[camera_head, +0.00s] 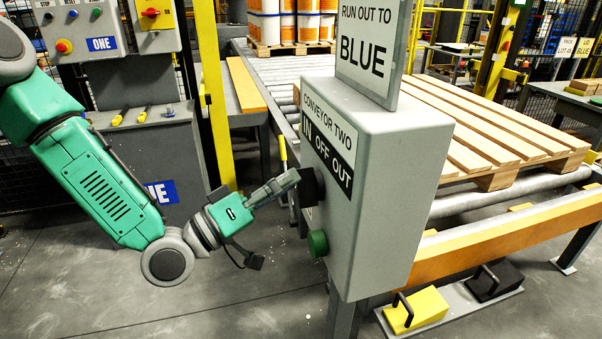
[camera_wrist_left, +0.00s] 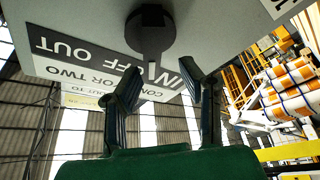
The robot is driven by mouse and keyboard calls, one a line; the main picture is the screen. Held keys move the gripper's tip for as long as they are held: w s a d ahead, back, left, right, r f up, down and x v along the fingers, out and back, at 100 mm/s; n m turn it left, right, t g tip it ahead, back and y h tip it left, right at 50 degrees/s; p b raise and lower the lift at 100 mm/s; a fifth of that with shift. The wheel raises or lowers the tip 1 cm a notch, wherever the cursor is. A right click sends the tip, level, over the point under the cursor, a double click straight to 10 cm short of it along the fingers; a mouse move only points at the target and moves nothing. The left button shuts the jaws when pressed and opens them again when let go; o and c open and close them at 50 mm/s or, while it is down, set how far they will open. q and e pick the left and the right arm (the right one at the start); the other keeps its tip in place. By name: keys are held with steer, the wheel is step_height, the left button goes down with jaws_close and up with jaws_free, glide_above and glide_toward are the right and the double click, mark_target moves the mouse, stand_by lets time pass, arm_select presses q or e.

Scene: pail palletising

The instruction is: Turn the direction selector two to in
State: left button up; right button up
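The grey conveyor two control box (camera_head: 385,170) stands at centre, labelled "IN OFF OUT". Its dark direction selector knob (camera_head: 312,187) sits on the face below the label, above a green button (camera_head: 318,243). My left gripper (camera_head: 292,184) reaches in from the left, its fingertips at the knob and partly overlapping it. In the left wrist view the two fingers (camera_wrist_left: 161,75) are spread apart, with the dark selector (camera_wrist_left: 150,32) just beyond and between the tips. I cannot tell whether they touch it. The selector's exact pointing direction is unclear. My right gripper is not in view.
A "RUN OUT TO BLUE" sign (camera_head: 369,40) rises from the box. A wooden pallet (camera_head: 480,125) lies on the roller conveyor behind. Yellow (camera_head: 415,310) and black (camera_head: 495,281) foot pedals are on the floor plate. Another control station (camera_head: 85,30) stands at left.

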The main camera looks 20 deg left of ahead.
mark_target(307, 188)
arm_select(q)
steer(key=v, duration=0.8)
steer(key=shift+a+f, duration=0.15)
steer(key=shift+f, duration=0.05)
steer(key=shift+s, duration=0.15)
steer(key=o, duration=1)
steer(key=shift+m, duration=0.4)
steer(key=w+d+m+g+b, duration=0.2)
steer(key=d+m, duration=0.1)
steer(key=m, duration=0.5)
steer(key=w+d+r+m+g+h+b, duration=0.1)
steer(key=w+d+m+g+b, duration=0.1)
steer(key=m, duration=0.6)
steer(key=w+d+m+g+b, duration=0.2)
steer(key=w+d+m+b, duration=0.1)
steer(key=m, duration=0.5)
steer(key=shift+w+d+r+h, duration=0.15)
steer(key=shift+d+r+h, duration=0.1)
steer(key=shift+d+h, duration=0.1)
